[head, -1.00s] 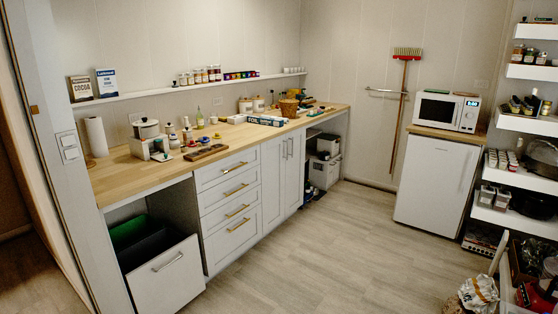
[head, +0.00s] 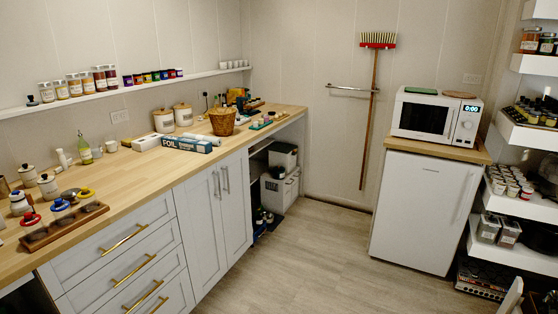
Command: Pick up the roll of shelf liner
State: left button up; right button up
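I cannot clearly pick out the roll of shelf liner in the head view. A long pale item (head: 147,142) lies on the wooden counter (head: 120,173), beside the blue and white foil box (head: 187,145); it is too small to tell whether it is a roll or a box. Neither of my grippers is in view.
The counter also holds a wicker basket (head: 222,122), canisters (head: 164,121), a green bottle (head: 84,149) and a dark wooden tray (head: 64,226). A white fridge (head: 422,208) carries a microwave (head: 436,116). Stocked shelves (head: 525,132) line the right. The floor (head: 305,260) between is clear.

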aim_at(215, 141)
jog(key=i+u, duration=0.1)
jog(key=i, duration=0.6)
jog(key=i+l+u, duration=0.1)
jog(key=i, duration=0.55)
jog(key=i+l+u, duration=0.1)
jog(key=i+u, duration=0.3)
jog(key=i+l+u, duration=0.2)
jog(key=u, duration=0.15)
jog(key=i+l+u, duration=0.25)
jog(key=u, duration=0.15)
jog(key=i+l+u, duration=0.25)
jog(key=u, duration=0.15)
jog(key=l, duration=0.1)
